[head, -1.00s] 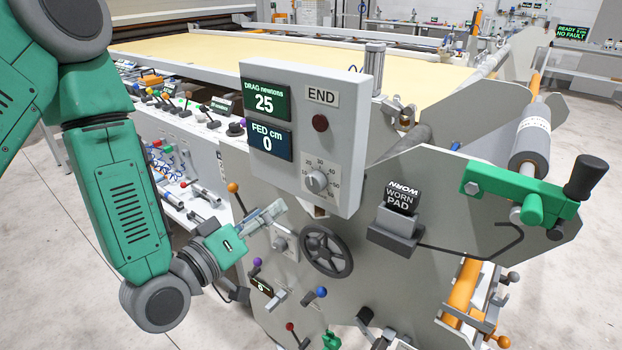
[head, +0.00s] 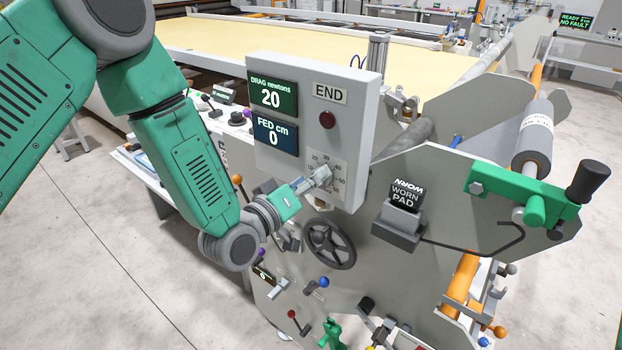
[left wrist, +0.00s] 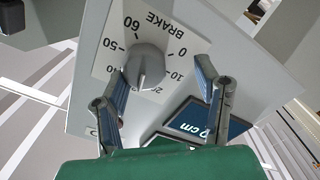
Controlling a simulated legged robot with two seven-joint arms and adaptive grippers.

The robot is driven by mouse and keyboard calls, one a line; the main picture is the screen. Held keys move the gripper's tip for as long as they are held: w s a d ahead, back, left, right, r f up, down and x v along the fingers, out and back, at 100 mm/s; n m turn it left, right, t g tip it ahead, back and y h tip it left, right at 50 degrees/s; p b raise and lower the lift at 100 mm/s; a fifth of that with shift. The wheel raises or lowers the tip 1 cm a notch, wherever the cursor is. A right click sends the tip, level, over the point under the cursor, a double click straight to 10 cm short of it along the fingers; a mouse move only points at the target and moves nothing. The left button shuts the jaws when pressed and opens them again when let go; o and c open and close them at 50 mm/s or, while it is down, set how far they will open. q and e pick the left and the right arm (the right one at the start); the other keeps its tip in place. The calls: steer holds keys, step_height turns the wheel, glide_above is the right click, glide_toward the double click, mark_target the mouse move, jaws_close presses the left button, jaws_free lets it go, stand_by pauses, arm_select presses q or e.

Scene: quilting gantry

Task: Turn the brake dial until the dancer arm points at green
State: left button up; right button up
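The brake dial (left wrist: 147,62) is a grey round knob on a white numbered plate marked BRAKE. In the left wrist view its white line points down, toward the 20 side of the scale. My left gripper (left wrist: 163,68) is open, with a finger on each side of the knob. The left finger is close to the knob; the right finger stands clear. In the head view my left gripper (head: 316,181) reaches the dial plate (head: 338,170) and hides most of the knob. I cannot make out a dancer arm or a green mark with certainty. My right gripper is not in view.
The grey box has a DRAG display (head: 272,97) reading 20 and a FED display (head: 275,136) reading 0. A dark red button (head: 327,119) is above the dial. A black handwheel (head: 331,244) is below, and a WORN PAD holder (head: 398,222) is at right.

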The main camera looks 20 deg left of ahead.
arm_select(q)
steer(key=c, duration=0.7)
steer(key=shift+s+d+r, duration=0.1)
steer(key=shift+s+d, duration=0.05)
steer(key=shift+d, duration=0.3)
steer(key=shift+s+d+r, duration=0.1)
steer(key=shift+s+d, duration=0.05)
steer(key=shift+d, duration=0.25)
steer(key=shift+c, duration=1.2)
steer(key=shift+w+a+f, duration=0.1)
steer(key=shift+w+f, duration=0.1)
steer(key=shift+w, duration=0.05)
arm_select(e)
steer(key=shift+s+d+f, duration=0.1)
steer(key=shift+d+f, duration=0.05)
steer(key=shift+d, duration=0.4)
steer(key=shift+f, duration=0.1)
